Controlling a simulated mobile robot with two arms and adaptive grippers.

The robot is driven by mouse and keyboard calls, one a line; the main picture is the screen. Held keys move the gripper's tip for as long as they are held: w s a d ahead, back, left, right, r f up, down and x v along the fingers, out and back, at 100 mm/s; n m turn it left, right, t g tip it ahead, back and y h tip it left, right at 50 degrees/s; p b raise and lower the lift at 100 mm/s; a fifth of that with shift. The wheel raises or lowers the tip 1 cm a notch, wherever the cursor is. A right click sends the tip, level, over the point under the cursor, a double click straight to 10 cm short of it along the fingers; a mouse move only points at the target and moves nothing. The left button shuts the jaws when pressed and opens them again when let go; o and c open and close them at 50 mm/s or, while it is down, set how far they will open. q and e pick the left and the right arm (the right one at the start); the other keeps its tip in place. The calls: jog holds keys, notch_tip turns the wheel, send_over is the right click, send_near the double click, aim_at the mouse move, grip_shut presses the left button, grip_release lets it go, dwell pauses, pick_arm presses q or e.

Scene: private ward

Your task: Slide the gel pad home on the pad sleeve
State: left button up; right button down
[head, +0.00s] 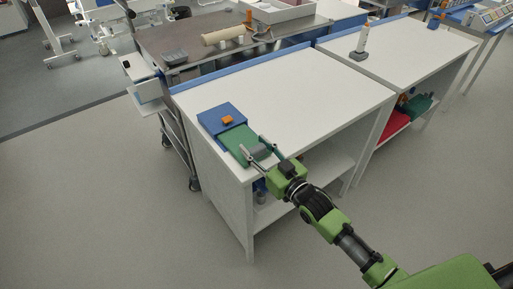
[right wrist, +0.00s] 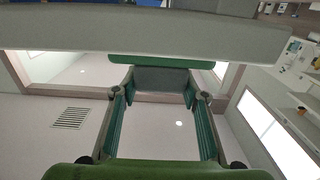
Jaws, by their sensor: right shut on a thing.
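The blue pad sleeve (head: 208,117), with an orange part on top, lies at the near left corner of the white table. The flat green gel pad (head: 234,138) lies against the sleeve's near side. I cannot tell how far its far edge reaches into the sleeve. My right gripper (head: 259,151) is shut on the grey block at the pad's near end, by the table's edge. In the right wrist view the two fingers flank the grey block (right wrist: 160,79), and a strip of green pad (right wrist: 150,61) shows beyond it. My left gripper is out of view.
The white table (head: 290,90) is clear beyond the sleeve. A second white table (head: 405,50) to the right bears a grey-based bottle (head: 362,42). A brown-topped cart (head: 180,38) with a tray and a roll stands behind. Shelves lie under both white tables.

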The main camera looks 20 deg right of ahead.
aim_at(241, 138)
jog(key=shift+w+r, duration=0.1)
jog(key=shift+b+x, duration=1.05)
jog(key=shift+x, duration=1.65)
jog(key=shift+b+x, duration=0.7)
jog(key=shift+x, duration=0.8)
jog(key=shift+w, duration=0.1)
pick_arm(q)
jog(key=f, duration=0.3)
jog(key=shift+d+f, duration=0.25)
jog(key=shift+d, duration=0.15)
pick_arm(e)
jog(key=shift+r, duration=0.1)
